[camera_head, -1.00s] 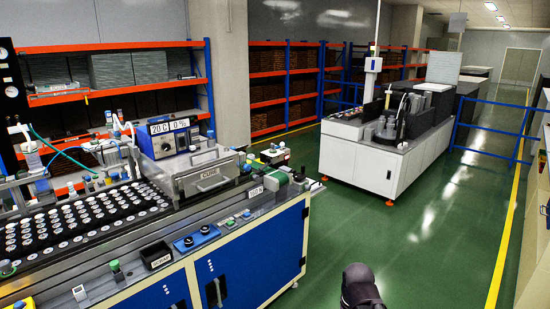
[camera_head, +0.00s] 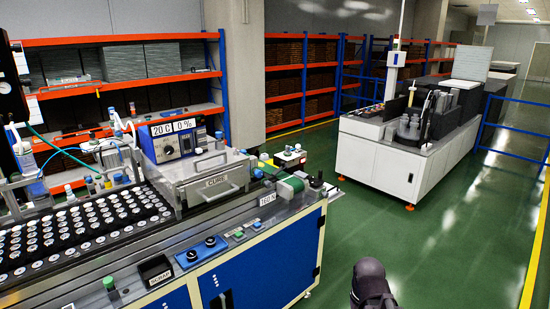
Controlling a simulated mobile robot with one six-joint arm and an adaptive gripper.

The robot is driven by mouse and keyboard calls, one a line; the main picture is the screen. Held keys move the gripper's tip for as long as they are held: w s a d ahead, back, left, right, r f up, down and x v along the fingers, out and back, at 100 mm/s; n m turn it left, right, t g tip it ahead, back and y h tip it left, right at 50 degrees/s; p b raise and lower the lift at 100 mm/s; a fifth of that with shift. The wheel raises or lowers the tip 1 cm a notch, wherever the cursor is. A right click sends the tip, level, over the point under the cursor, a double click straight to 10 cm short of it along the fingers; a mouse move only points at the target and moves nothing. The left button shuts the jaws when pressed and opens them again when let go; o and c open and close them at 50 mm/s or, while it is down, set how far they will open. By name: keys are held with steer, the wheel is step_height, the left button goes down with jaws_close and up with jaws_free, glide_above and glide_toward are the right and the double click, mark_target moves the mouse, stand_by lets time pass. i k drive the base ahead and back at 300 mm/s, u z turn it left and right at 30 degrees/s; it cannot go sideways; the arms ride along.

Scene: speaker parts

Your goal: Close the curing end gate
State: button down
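The curing unit (camera_head: 205,177) is a grey metal box on the workbench, with a label reading "CURE" and a handle on its front face. A blue control box (camera_head: 175,140) with "20 C" and "0 %" displays stands behind it. I cannot tell which panel is the end gate, or whether it is open or shut. A green belt end (camera_head: 291,184) lies just right of the unit. A dark rounded part of my arm shows at the bottom, right of the bench and apart from it. My gripper's fingers are not visible.
The workbench (camera_head: 262,262) has blue doors. A black tray (camera_head: 85,228) of several white-topped parts lies left of the unit. A white machine cabinet (camera_head: 375,163) stands behind at right. Green floor between them is clear.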

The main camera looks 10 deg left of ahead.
mark_target(284, 165)
steer(key=u, duration=0.4)
steer(key=i, duration=1.15)
steer(key=u, duration=0.5)
